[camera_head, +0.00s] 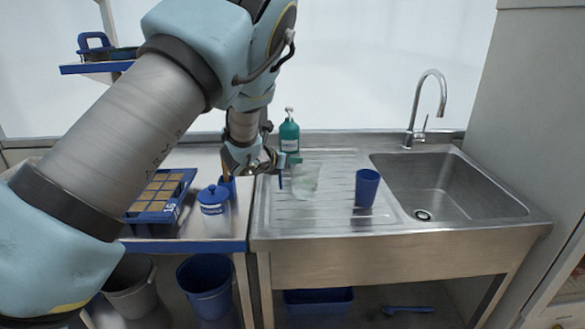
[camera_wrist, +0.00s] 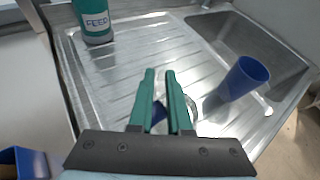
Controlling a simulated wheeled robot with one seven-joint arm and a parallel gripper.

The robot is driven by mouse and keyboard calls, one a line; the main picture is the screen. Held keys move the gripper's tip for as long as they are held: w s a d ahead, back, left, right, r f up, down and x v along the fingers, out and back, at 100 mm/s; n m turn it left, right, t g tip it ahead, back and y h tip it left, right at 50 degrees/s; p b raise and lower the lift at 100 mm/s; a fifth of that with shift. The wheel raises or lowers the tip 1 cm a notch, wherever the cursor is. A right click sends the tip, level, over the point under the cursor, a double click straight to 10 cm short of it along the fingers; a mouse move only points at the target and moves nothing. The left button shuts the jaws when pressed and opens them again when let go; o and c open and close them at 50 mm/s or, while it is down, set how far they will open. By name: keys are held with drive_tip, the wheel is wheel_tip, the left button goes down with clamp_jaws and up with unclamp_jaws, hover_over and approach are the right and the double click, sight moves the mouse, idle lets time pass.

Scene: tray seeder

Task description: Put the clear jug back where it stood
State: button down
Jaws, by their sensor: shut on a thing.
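The clear jug (camera_head: 306,183) is at the left part of the sink's ribbed drainboard, upright as far as I can see. A narrow blue upright part, seemingly its handle, shows at its left side. My gripper (camera_head: 284,165) is at the jug's left side, shut on it. In the wrist view, my gripper's green fingers (camera_wrist: 160,76) are close together, with a bit of blue between and below them. The jug is mostly hidden there behind the fingers. I cannot tell whether its base touches the drainboard.
A blue cup (camera_head: 367,187) stands to the right on the drainboard (camera_head: 335,210). A green feed bottle (camera_head: 289,133) stands behind. The sink basin (camera_head: 440,185) and tap (camera_head: 428,105) are farther right. A blue-lidded pot (camera_head: 214,207) and seed tray (camera_head: 160,193) are left.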

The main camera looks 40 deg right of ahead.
drive_tip(key=shift+f+p, duration=0.35)
drive_tip(key=shift+f, duration=1.1)
drive_tip(key=c, duration=0.8)
unclamp_jaws()
drive_tip(key=b+v, duration=0.4)
drive_tip(key=v, duration=0.8)
